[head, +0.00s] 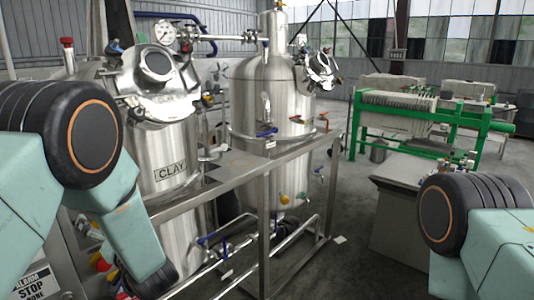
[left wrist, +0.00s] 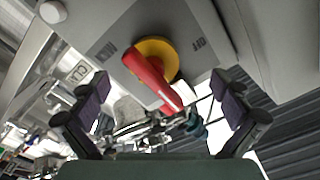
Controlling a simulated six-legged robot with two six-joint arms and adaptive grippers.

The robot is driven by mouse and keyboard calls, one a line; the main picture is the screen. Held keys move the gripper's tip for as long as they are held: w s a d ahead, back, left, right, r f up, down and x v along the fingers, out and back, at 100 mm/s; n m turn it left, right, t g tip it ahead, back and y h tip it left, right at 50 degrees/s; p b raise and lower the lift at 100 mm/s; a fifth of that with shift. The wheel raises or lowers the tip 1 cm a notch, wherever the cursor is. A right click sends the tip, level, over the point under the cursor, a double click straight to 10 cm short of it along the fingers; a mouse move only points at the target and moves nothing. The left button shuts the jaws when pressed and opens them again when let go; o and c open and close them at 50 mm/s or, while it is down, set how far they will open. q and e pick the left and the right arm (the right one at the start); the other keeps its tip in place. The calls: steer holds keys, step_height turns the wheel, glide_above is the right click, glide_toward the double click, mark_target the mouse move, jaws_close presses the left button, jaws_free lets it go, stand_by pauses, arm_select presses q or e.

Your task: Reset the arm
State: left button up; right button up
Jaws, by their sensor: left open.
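My left gripper (left wrist: 160,112) is open in the left wrist view, its two dark fingers with purple pads spread wide. Between and beyond the fingers is a red handle (left wrist: 150,76) on a yellow round base (left wrist: 158,58), mounted on a grey panel (left wrist: 100,30). The handle appears apart from the fingers. In the head view, my left arm comes in from the left with its lower link pointing down, and the gripper is out of sight. My right arm shows at the right edge; its gripper is not in view.
A steel tank labelled CLAY (head: 168,172) stands close to my left arm. A second tank (head: 270,95) stands behind a steel frame (head: 265,180). A green-framed filter press (head: 425,115) and a grey cabinet (head: 395,200) are to the right. Open floor (head: 350,240) lies between.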

arm_select(q)
steer(key=n, duration=0.1)
steer(key=n+b, duration=0.1)
steer(key=shift+a+f+n, duration=0.15)
steer(key=shift+f+n, duration=0.1)
steer(key=shift+n, duration=0.05)
steer(key=shift+s+d+r+n+b, duration=0.1)
steer(key=shift+s+d+n+b, duration=0.1)
steer(key=shift+n+b, duration=0.5)
steer(key=shift+s+d+f+n+b, duration=0.15)
steer(key=shift+n+b, duration=0.3)
steer(key=shift+n, duration=0.45)
steer(key=shift+s+d+r+n+b, duration=0.1)
steer(key=shift+s+r+n+b, duration=0.1)
steer(key=shift+n+b, duration=0.5)
